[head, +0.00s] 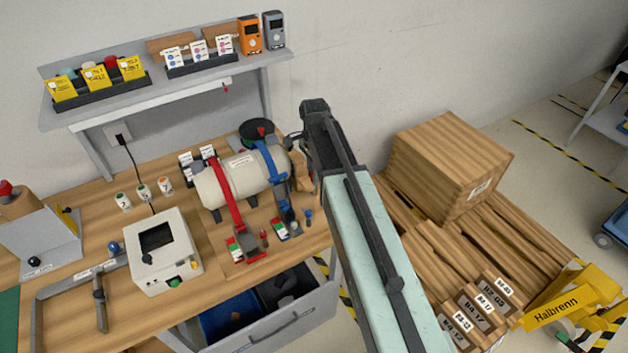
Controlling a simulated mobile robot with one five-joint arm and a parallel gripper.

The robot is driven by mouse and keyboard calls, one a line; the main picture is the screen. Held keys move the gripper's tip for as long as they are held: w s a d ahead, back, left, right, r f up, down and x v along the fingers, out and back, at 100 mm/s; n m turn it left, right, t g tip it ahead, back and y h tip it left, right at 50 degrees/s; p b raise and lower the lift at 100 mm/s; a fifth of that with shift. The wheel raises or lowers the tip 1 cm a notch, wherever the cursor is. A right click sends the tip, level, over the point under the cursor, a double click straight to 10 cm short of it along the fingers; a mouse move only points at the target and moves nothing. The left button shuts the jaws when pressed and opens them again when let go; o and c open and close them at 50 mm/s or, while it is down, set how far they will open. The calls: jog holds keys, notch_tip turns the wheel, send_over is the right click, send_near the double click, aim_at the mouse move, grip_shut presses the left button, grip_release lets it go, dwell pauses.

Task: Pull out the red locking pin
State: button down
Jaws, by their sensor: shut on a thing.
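A cream tank (232,181) lies on the wooden bench, held by a red strap (224,197) and a blue strap (271,168). The red strap runs down to a red buckle (246,240) at the tank's front. A small red pin (264,237) stands upright just right of that buckle. A blue pin (308,216) stands beside the blue strap's buckle (288,215). My gripper (297,138) shows only as a small dark part at the tank's right end, mostly behind my arm. It is shut, and what it holds is hidden. It is well apart from the red pin.
A white box with a screen (162,250) and a grey bent bar (72,287) stand left on the bench (110,215). A shelf (190,90) hangs above the back. An open drawer (285,330) is below. Wooden crates (450,160) stand to the right.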

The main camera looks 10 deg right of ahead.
jog(key=shift+r+p, duration=2.1)
jog(key=shift+r, duration=0.15)
